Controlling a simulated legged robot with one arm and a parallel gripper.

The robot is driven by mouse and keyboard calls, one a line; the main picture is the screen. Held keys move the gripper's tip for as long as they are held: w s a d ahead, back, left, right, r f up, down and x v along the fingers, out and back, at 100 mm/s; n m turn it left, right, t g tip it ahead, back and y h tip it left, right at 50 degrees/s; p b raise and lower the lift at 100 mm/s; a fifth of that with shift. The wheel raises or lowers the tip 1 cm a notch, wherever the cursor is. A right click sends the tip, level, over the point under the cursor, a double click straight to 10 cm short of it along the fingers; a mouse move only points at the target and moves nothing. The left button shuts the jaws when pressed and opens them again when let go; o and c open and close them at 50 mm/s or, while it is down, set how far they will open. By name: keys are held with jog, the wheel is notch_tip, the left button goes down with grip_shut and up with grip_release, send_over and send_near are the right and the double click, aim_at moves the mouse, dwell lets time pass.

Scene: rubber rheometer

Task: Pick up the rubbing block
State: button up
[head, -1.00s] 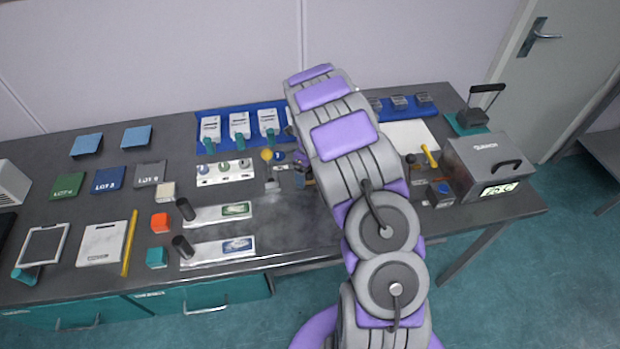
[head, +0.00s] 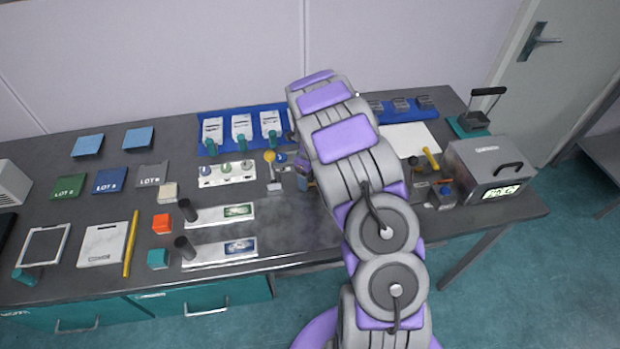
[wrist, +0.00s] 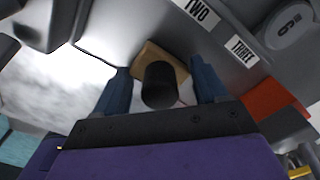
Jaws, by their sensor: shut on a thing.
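In the wrist view, my gripper (wrist: 160,70) has its two blue fingers on either side of a black round knob. The knob stands on a tan block, which I take to be the rubbing block (wrist: 152,56). The gripper is shut on it. In the head view, my arm covers most of the gripper and the block, above the middle of the bench. I cannot tell whether the block touches the surface below.
A yellow-topped stand (head: 272,175) is left of my arm. Blue trays (head: 204,149) line the back. A grey box (head: 490,168) stands at right. The dark bench's front middle (head: 300,235) is clear.

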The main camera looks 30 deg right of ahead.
jog(key=shift+d+r, duration=0.1)
jog(key=shift+d, duration=0.05)
jog(key=shift+d+r, duration=0.1)
jog(key=shift+r, duration=0.2)
notch_tip(320, 180, up, 9)
jog(key=shift+r+p, duration=0.1)
jog(key=shift+p, duration=0.95)
jog(key=o, duration=0.5)
jog(key=c, duration=0.4)
